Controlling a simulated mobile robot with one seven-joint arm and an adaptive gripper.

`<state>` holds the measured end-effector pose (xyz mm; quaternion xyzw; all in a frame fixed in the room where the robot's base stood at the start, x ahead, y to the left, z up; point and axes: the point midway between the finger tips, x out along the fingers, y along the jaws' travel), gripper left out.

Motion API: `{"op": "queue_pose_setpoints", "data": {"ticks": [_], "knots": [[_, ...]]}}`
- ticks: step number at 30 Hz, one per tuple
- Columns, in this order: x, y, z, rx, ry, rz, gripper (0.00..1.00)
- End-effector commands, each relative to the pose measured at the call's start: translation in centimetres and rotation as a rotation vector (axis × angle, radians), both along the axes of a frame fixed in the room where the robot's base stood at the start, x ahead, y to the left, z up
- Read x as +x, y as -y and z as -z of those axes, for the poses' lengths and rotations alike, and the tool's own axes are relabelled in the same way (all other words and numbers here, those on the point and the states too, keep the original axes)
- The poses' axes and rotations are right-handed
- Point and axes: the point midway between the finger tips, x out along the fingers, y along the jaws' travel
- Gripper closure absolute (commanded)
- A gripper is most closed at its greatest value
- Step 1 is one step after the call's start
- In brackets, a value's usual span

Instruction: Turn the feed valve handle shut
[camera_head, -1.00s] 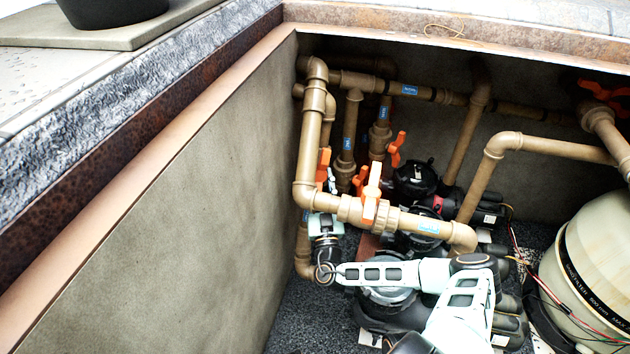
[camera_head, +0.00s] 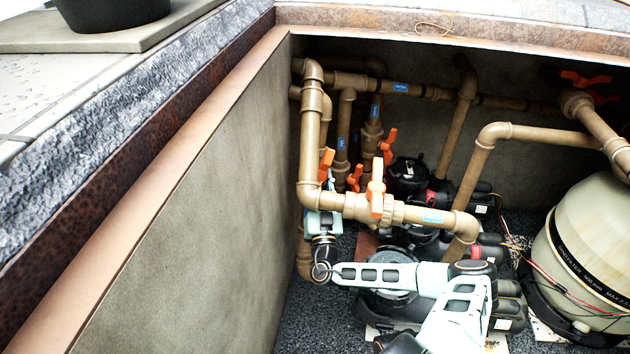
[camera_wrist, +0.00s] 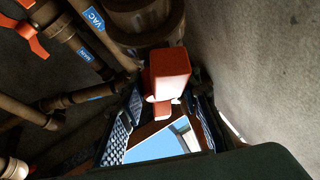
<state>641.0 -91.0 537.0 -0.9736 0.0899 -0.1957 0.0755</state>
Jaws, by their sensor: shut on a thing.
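An orange valve handle (camera_head: 326,164) stands behind the front pipe's left elbow in the head view. In the wrist view an orange-red handle (camera_wrist: 169,72) reaches down from a brown valve body (camera_wrist: 140,22) between the fingers of my gripper (camera_wrist: 163,113). My gripper is shut on this handle. In the head view my gripper (camera_head: 324,194) is partly hidden by the front pipe, so the contact does not show there. No label naming the feed valve is readable.
Another orange handle (camera_head: 376,187) stands on the front pipe (camera_head: 410,214), close right of my gripper. A concrete wall (camera_head: 210,190) is close on the left. More orange handles, brown pipes, black pumps (camera_head: 410,176) and a tank (camera_head: 590,250) crowd the pit.

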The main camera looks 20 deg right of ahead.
Motion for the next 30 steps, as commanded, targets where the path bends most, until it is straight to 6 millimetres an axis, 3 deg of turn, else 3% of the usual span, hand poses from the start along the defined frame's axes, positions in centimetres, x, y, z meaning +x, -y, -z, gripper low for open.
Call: {"op": "queue_pose_setpoints", "data": {"ticks": [6, 16, 17, 21, 30], "knots": [[0.08, 0.23, 0.22, 0.095, 0.002, 0.034, 1.0], [0.04, 0.2, 0.22, 0.109, 0.002, 0.038, 1.0], [0.05, 0.2, 0.22, 0.109, 0.001, 0.038, 0.67], [0.03, 0.18, 0.16, 0.107, 0.003, 0.038, 0.52], [0.0, 0.16, 0.02, 0.103, 0.005, 0.036, 0.51]]}}
